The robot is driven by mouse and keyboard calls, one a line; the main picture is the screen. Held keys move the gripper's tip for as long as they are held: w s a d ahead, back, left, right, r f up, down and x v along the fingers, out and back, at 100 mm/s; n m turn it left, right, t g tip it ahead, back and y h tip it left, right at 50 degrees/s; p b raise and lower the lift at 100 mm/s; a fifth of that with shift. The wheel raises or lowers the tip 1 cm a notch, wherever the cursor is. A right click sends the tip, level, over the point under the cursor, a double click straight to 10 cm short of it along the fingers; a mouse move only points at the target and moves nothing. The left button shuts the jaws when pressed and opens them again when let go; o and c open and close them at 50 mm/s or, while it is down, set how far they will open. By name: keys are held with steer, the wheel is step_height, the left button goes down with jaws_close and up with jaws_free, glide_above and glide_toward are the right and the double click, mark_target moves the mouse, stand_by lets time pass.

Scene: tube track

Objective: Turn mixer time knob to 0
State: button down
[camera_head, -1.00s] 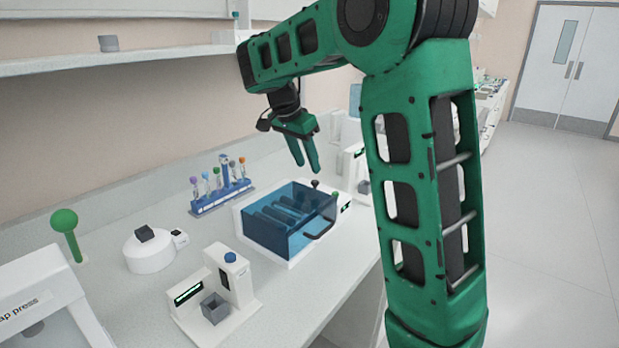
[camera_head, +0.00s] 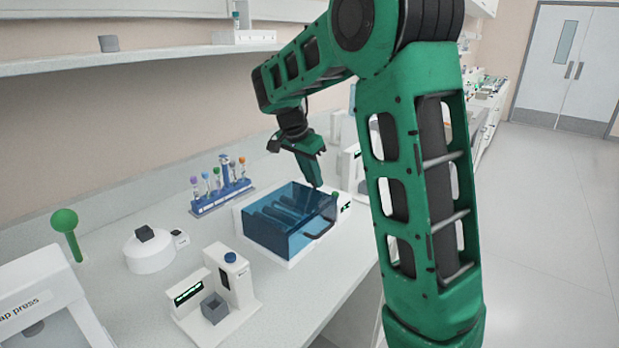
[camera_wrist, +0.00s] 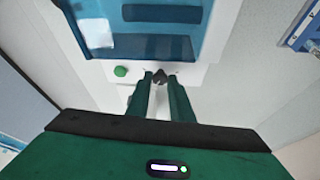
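The mixer (camera_head: 262,246) is a white box with a see-through blue lid and a dark handle, on the bench in the head view. Its blue lid (camera_wrist: 150,30) fills the top of the wrist view. A small dark knob (camera_wrist: 159,78) stands on the white panel beside the lid, right of a green button (camera_wrist: 120,71). My gripper (camera_wrist: 160,75) points down at the panel, with its green fingers apart and the knob between their tips. I cannot tell whether they touch it. In the head view my gripper (camera_head: 317,184) hides the knob.
A blue rack of capped tubes (camera_head: 222,192) stands behind the mixer to the left. A white device with a grey cup (camera_head: 214,308) stands in front of it. A round white device (camera_head: 150,250) and a green ball-topped lever (camera_head: 66,222) are farther left.

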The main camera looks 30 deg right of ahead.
steer(key=shift+r, duration=0.1)
steer(key=n+t, duration=0.1)
steer(key=n, duration=0.2)
steer(key=n+t+y, duration=0.1)
steer(key=n, duration=0.1)
steer(key=shift+s+d+n, duration=0.1)
steer(key=shift+s+n, duration=0.05)
steer(key=shift+n, duration=0.25)
steer(key=n, duration=0.1)
steer(key=n+t+y, duration=0.1)
steer(key=n, duration=0.1)
steer(key=shift+s+d+r+n, duration=0.1)
steer(key=shift+d+n, duration=0.05)
steer(key=shift+n, duration=0.15)
steer(key=n, duration=0.1)
steer(key=n+y, duration=0.1)
steer(key=n, duration=0.1)
steer(key=shift+d+n, duration=0.2)
steer(key=shift+n, duration=0.1)
steer(key=n+y, duration=0.1)
steer(key=n, duration=0.2)
steer(key=n+y, duration=0.1)
steer(key=n, duration=0.1)
steer(key=shift+d+n+y, duration=0.3)
steer(key=shift+d, duration=0.05)
steer(key=n+y, duration=0.1)
steer(key=n, duration=0.4)
steer(key=shift+d+y, duration=0.2)
steer(key=shift+y, duration=0.2)
steer(key=shift+g, duration=0.3)
